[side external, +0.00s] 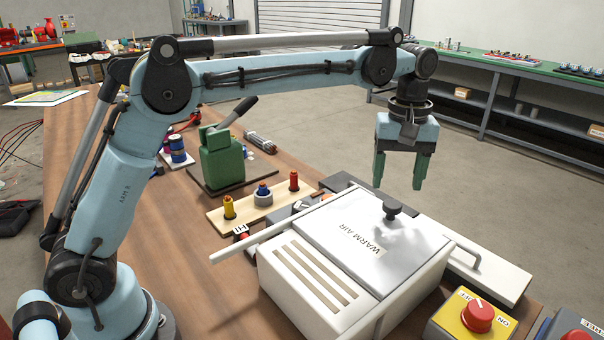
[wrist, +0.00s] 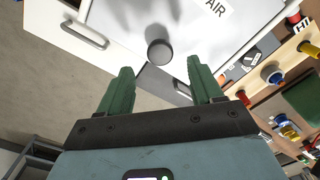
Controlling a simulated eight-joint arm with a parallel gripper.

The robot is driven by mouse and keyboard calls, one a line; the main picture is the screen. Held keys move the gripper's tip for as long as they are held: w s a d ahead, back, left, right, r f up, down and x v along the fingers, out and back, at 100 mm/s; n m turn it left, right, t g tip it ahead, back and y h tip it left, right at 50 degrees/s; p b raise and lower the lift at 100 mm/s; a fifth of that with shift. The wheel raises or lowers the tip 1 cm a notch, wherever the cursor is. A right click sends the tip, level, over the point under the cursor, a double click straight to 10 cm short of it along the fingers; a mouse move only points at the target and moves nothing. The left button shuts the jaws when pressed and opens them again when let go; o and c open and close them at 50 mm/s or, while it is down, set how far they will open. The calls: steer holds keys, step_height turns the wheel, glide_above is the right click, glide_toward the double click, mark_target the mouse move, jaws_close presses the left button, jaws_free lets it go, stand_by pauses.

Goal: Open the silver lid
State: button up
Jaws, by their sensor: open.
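The silver lid (side external: 365,238) lies shut on top of a white box (side external: 300,285) and carries the label "WARM AIR". A black knob (side external: 392,209) stands near the lid's far edge. In the wrist view the silver lid (wrist: 195,30) fills the upper middle, with the round black knob (wrist: 159,52) just beyond my fingertips. My gripper (side external: 402,183) has green fingers pointing down, is open and empty, and hovers above the knob. In the wrist view my gripper (wrist: 160,80) shows its two fingers spread, with the knob lying between their lines and nothing gripped.
A white drawer with a grey handle (side external: 462,252) is at the box's right. A yellow switch box with a red dial (side external: 477,316) stands at front right. A wooden strip with coloured pegs (side external: 262,203) and a green lever device (side external: 222,155) stand behind. The air around my gripper is clear.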

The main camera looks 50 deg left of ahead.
mark_target(393, 203)
steer(key=shift+f, duration=2.6)
jaws_close()
